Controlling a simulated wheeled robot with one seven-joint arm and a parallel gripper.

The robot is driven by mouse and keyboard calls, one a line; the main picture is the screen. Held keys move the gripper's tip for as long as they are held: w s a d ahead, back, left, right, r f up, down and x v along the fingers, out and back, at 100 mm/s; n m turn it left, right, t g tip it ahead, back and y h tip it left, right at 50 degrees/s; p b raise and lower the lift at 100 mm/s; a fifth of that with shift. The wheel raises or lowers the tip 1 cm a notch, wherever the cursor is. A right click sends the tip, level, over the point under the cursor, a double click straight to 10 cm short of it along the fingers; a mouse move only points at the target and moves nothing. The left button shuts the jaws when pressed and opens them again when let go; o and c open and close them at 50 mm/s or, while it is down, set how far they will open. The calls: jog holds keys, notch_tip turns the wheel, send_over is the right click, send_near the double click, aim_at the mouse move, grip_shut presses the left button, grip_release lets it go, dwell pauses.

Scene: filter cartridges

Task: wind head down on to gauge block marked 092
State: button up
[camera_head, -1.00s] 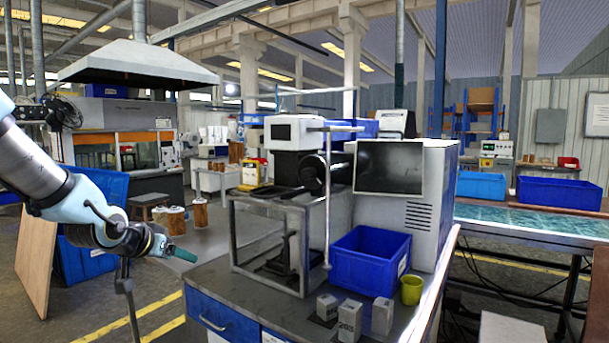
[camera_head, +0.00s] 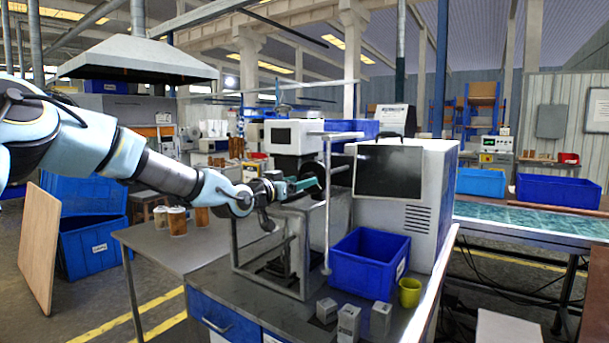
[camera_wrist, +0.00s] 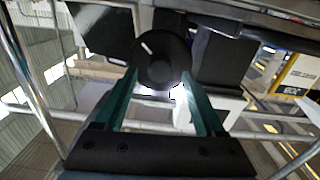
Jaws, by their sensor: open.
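The machine's head, with a white display housing (camera_head: 292,134), stands above a grey metal frame (camera_head: 236,240) on the workbench. A black round knob (camera_wrist: 162,52) on the machine fills the upper middle of the wrist view. My gripper (camera_head: 312,183) reaches the head from the left; in the wrist view its two green fingers (camera_wrist: 160,82) are open, one on each side of the knob. Contact cannot be told. Three small grey gauge blocks, left (camera_head: 326,311), middle (camera_head: 348,322) and right (camera_head: 381,319), stand at the bench front. Their markings are too small to read.
A blue bin (camera_head: 368,264) and a yellow-green cup (camera_head: 410,292) stand right of the frame. A white cabinet with a dark screen (camera_head: 388,172) stands behind them. A thin upright metal post (camera_head: 327,215) rises close to the gripper.

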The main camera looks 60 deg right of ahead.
jog(key=shift+d+p, duration=0.3)
jog(key=shift+d, duration=1.05)
jog(key=shift+c, duration=0.4)
grip_shut()
